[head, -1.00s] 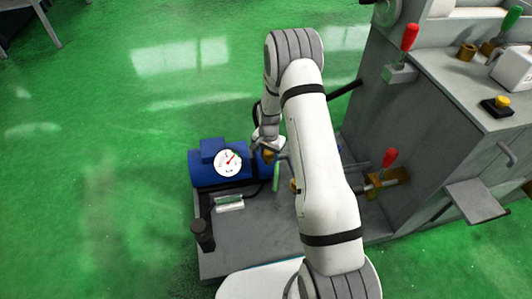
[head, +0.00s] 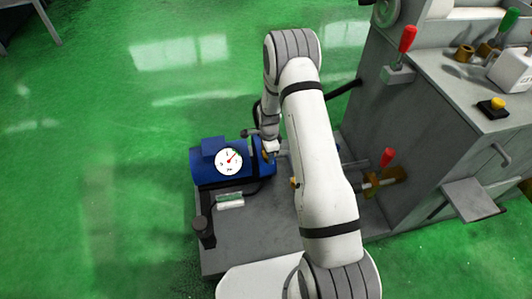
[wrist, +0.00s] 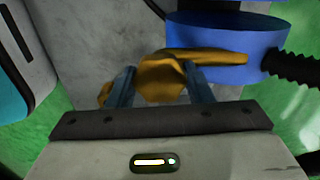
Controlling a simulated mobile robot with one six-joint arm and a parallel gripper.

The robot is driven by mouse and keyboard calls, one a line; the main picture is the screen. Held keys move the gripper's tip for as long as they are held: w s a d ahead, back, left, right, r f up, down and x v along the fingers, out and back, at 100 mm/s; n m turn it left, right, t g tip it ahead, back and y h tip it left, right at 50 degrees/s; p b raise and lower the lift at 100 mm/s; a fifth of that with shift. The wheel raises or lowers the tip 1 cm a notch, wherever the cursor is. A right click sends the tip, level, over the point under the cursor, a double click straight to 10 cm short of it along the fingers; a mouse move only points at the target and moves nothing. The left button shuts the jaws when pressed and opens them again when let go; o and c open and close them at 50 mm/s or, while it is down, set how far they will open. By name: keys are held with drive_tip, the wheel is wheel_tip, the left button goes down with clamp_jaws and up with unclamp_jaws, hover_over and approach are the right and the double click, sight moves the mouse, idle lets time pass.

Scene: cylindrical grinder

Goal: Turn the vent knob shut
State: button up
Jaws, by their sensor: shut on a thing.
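The vent knob is a brass-coloured, lobed handle (wrist: 162,84) in the wrist view, with a long arm reaching right in front of a blue round body (wrist: 215,32). My gripper (wrist: 158,72) is shut on the knob, with one grey finger on each side of its thick middle. In the head view my gripper (head: 268,148) is at the right end of the blue motor-like unit (head: 207,172), and my arm partly hides this spot. Only a small bit of brass shows there.
A white dial gauge (head: 229,161) faces up on the blue unit. A black upright post (head: 203,232) stands at the left front of the grey base plate (head: 250,238). The grey machine cabinet (head: 420,150) with red-handled levers stands to the right. Green floor is open at the left.

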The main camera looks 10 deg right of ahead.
drive_tip(key=shift+m, duration=0.4)
drive_tip(key=o, duration=1)
drive_tip(key=shift+r+p, duration=1.35)
drive_tip(key=shift+r, duration=2.55)
drive_tip(key=shift+r, duration=0.1)
